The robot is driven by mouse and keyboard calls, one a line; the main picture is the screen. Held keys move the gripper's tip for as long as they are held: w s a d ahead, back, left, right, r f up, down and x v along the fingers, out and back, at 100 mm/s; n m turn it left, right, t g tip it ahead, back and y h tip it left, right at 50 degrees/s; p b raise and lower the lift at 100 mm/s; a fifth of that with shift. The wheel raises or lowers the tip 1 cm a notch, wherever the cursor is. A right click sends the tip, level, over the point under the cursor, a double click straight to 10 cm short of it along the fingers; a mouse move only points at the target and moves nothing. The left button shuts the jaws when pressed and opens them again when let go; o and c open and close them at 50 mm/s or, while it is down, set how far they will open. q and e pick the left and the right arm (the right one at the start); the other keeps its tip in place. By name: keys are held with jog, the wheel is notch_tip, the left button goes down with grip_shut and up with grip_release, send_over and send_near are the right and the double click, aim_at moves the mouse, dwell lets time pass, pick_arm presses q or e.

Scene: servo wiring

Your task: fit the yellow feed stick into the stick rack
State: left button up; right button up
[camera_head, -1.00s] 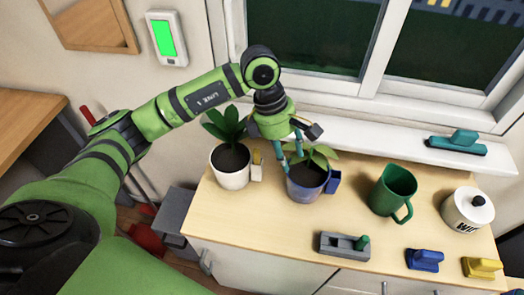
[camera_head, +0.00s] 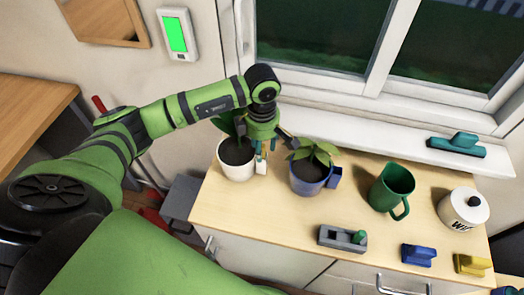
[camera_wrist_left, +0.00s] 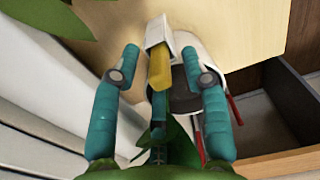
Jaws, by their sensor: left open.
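The yellow feed stick (camera_wrist_left: 160,68) stands in a white holder (camera_wrist_left: 159,30) at the side of the white plant pot (camera_head: 236,170). My left gripper (camera_head: 266,150) is above that pot's right side, open, with its teal fingers on either side of the stick in the left wrist view. A visible gap separates each finger from the stick. In the head view the gripper mostly hides the stick. The grey stick rack (camera_head: 330,237) lies near the worktop's front edge, with a green stick (camera_head: 360,237) at its right end. My right gripper is not in view.
A blue plant pot (camera_head: 308,178) with a blue holder (camera_head: 335,178) stands just right of the gripper. A green jug (camera_head: 391,190), a white lidded jar (camera_head: 463,209), and blue (camera_head: 418,255) and yellow (camera_head: 472,265) items are farther right. The wood between pots and rack is clear.

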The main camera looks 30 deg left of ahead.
pick_arm(q)
grip_shut()
